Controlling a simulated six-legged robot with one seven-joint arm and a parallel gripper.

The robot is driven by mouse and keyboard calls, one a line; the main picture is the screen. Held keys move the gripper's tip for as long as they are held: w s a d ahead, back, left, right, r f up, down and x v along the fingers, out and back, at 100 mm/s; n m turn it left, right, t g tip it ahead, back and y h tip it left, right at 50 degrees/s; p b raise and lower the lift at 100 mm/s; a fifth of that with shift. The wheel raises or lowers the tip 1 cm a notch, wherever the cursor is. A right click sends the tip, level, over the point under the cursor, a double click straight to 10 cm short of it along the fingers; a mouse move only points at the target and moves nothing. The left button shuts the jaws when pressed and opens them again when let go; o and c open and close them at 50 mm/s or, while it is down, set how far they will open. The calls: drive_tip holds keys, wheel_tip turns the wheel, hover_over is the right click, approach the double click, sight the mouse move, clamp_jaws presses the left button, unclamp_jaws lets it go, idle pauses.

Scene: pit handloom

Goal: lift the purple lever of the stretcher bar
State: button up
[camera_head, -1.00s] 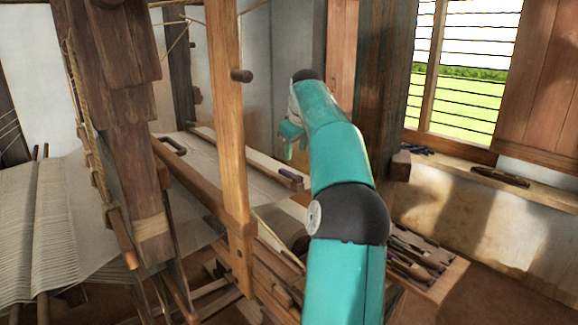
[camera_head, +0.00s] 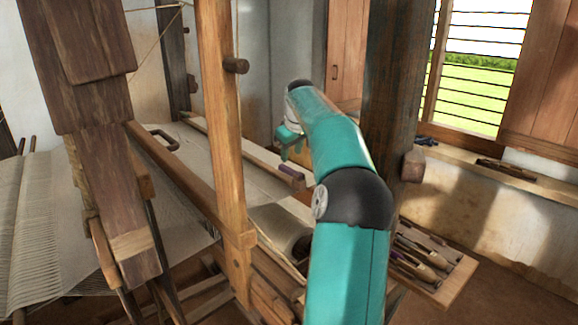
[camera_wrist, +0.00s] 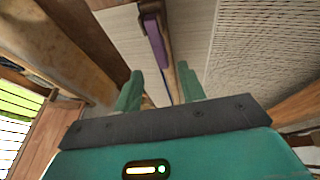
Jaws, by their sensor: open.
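In the wrist view the purple lever (camera_wrist: 155,40) lies flat along the bar, ahead of my fingertips. My gripper (camera_head: 290,150) is open and empty above the cloth, near the lever. In the wrist view its two fingers (camera_wrist: 158,85) are apart, with the bar showing between them. I see no contact between the fingers and the lever.
A wooden loom post (camera_head: 222,130) stands upright left of my arm. A dark pillar (camera_head: 395,90) stands behind it on the right. A wooden tray (camera_head: 455,275) of shuttles is at lower right, below the window ledge (camera_head: 470,160). A dark-handled frame (camera_head: 165,140) lies on the cloth.

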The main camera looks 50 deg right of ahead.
sight(288, 169)
drive_tip(key=x, duration=0.7)
drive_tip(key=shift+w+d+f, duration=0.1)
drive_tip(key=shift+w+f, duration=0.05)
drive_tip(key=shift+f, duration=0.05)
clamp_jaws()
